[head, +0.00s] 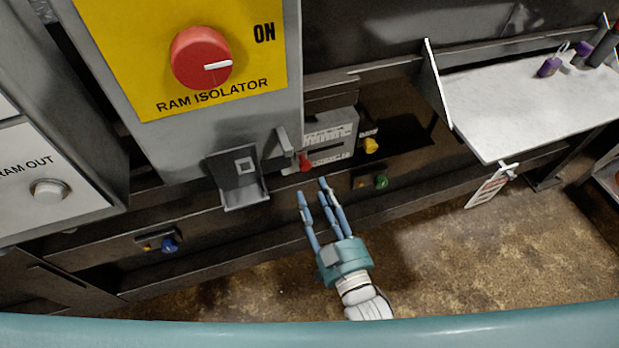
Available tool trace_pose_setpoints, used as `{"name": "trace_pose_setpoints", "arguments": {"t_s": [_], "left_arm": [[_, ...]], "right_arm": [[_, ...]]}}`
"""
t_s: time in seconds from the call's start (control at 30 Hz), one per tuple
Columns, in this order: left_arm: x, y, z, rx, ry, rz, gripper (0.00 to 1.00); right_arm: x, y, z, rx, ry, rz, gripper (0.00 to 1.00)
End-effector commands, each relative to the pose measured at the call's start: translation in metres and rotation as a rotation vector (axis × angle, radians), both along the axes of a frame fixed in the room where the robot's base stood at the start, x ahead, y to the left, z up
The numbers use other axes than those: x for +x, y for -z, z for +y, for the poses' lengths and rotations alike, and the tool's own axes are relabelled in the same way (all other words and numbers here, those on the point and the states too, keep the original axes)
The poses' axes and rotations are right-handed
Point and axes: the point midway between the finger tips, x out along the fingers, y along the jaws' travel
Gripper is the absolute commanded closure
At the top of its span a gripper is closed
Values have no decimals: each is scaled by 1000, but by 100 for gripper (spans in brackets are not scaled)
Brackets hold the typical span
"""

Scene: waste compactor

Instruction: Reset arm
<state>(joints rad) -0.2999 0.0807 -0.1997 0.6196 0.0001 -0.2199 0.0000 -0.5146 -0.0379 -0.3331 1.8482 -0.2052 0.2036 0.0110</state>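My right gripper (314,193) is in the lower middle of the head view, with a teal palm and slim blue fingers pointing up the picture. The fingers are spread apart and nothing shows between them. The fingertips appear just below the dark front ledge of the machine, apart from the knobs as far as I can tell. My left gripper is not in view. The grey box with the yellow RAM ISOLATOR panel (130,60) stands above. Its red rotary knob (201,58) has a white mark pointing right, towards "ON".
A grey bracket (238,180) sits under the isolator box. Small red (305,162), yellow (371,146), green (381,181) and blue (169,244) parts line the machine. A RAM OUT button (49,190) is at left. A white shelf (520,110) is at right; bare floor (450,250) lies below.

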Motion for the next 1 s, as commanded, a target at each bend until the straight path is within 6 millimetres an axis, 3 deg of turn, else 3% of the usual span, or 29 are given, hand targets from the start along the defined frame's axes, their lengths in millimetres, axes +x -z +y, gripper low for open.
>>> {"name": "trace_pose_setpoints", "arguments": {"t_s": [0.23,0.8,0.9,0.97,1.0], "left_arm": [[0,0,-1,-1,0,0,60],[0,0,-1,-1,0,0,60],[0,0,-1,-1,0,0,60],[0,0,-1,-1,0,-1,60],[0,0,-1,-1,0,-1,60]], "right_arm": [[-22,0,-7,0,0,0,60],[-22,1,-8,-2,0,3,60],[-23,18,-8,-12,-3,34,60],[-25,42,-8,-28,-7,78,60],[-27,63,-9,-41,-10,118,60]]}}
